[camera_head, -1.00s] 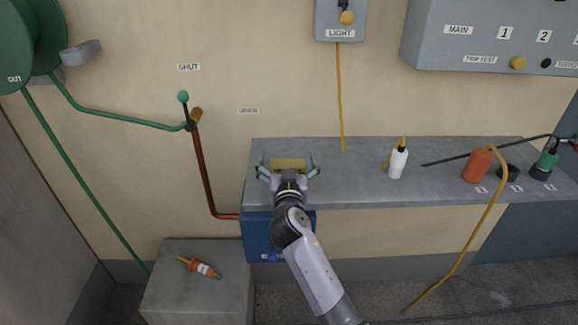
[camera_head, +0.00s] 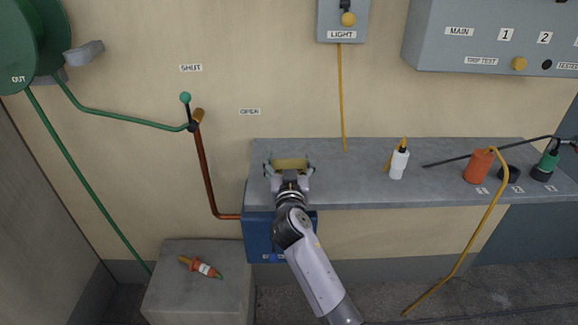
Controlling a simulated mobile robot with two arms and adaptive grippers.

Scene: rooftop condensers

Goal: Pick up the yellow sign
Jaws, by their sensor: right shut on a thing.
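The yellow sign (camera_head: 290,164) is a small dull-yellow block at the left part of the grey counter (camera_head: 350,178). My right gripper (camera_head: 289,168) reaches up from the bottom of the view. Its fingers are shut on the sign, one at each end. The lower part of the sign is hidden behind the gripper. I cannot tell whether the sign touches the counter. My left gripper is not in view.
A white bottle (camera_head: 399,163), an orange container (camera_head: 478,167) and a green-topped item (camera_head: 545,165) stand on the counter to the right. A blue box (camera_head: 262,236) is below the counter's left end. An orange-and-white item (camera_head: 201,267) lies on a concrete block (camera_head: 190,300).

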